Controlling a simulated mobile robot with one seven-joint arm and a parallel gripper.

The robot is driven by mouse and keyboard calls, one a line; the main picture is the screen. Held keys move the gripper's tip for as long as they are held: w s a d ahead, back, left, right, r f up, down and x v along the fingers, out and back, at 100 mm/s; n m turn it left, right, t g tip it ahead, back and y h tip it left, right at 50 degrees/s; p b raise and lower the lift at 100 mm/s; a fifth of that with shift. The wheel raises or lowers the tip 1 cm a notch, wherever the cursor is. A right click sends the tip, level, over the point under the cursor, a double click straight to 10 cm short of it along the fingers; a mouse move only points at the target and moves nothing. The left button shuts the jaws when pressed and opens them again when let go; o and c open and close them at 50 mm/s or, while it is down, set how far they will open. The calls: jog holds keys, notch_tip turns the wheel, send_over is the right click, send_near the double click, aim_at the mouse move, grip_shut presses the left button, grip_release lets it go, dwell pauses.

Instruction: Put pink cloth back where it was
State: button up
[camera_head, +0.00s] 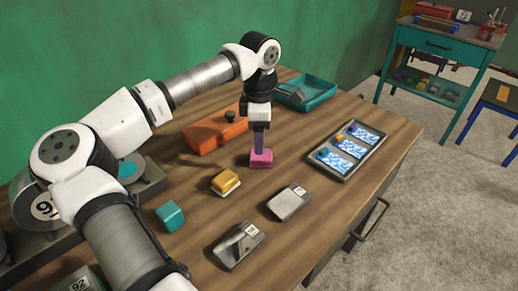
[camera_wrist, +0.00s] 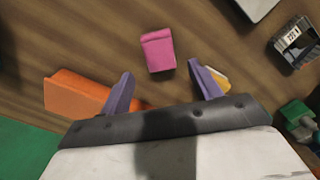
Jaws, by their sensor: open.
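The pink cloth (camera_head: 261,158) looks like a small folded pink block on the wooden table, right of the orange box. It also shows in the wrist view (camera_wrist: 158,50), just ahead of the fingers and nearly centred between their lines. My gripper (camera_head: 260,150) points down directly over the cloth, its purple fingers close to the top of it. In the wrist view my gripper (camera_wrist: 163,80) is spread open with nothing between the fingers. Whether a finger touches the cloth cannot be told.
An orange box (camera_head: 215,134) with a dark knob stands behind left. A yellow-topped white block (camera_head: 225,182), a teal cube (camera_head: 171,216) and two grey labelled devices (camera_head: 289,202) (camera_head: 237,246) lie nearer. A grey tray (camera_head: 348,149) with blue-white panels is right; a teal tray (camera_head: 306,92) is behind.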

notch_tip(320, 180, up, 6)
